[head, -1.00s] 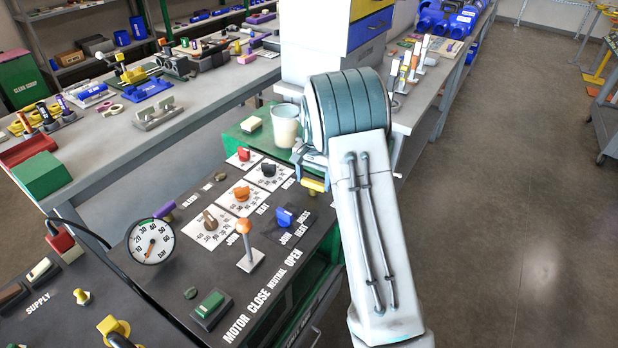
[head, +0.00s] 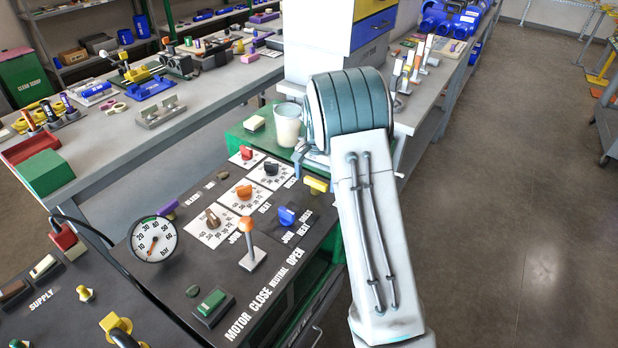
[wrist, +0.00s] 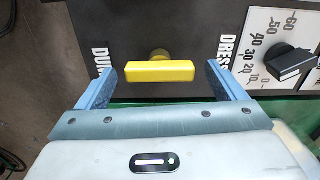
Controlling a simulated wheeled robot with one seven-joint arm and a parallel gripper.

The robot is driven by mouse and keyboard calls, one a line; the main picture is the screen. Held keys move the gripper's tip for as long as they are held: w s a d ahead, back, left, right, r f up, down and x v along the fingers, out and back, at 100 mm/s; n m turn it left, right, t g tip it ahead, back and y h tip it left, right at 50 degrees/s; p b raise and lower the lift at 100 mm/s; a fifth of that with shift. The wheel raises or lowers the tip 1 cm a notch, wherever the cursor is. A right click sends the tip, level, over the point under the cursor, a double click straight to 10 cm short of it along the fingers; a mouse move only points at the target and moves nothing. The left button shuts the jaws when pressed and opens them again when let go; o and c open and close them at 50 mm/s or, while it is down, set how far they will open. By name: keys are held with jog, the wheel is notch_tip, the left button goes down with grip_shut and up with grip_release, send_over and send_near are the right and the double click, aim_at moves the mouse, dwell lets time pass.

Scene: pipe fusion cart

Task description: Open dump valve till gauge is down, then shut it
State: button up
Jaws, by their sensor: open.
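The dump valve's yellow bar handle (wrist: 160,71) lies crosswise in the wrist view, beside the partly hidden DUMP lettering. In the head view the yellow handle (head: 316,185) shows at the panel's right edge. My gripper (wrist: 162,82) is open, with one blue finger on each side of the handle and a gap at both ends. In the head view my arm mostly hides the gripper. The round bar gauge (head: 153,239) stands at the panel's left; its orange needle points to the lower left, near the low end of the scale.
An orange-topped lever (head: 251,246) and several knobs, including a blue one (head: 287,216), stand on the dark panel. A white cup (head: 287,124) is behind, near my wrist. A black knob (wrist: 290,62) lies right of my gripper. Open floor is at the right.

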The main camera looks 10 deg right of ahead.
aim_at(315, 181)
notch_tip(315, 181, up, 14)
jog(key=shift+a, duration=0.15)
jog(key=shift+f, duration=0.1)
dwell(0.4)
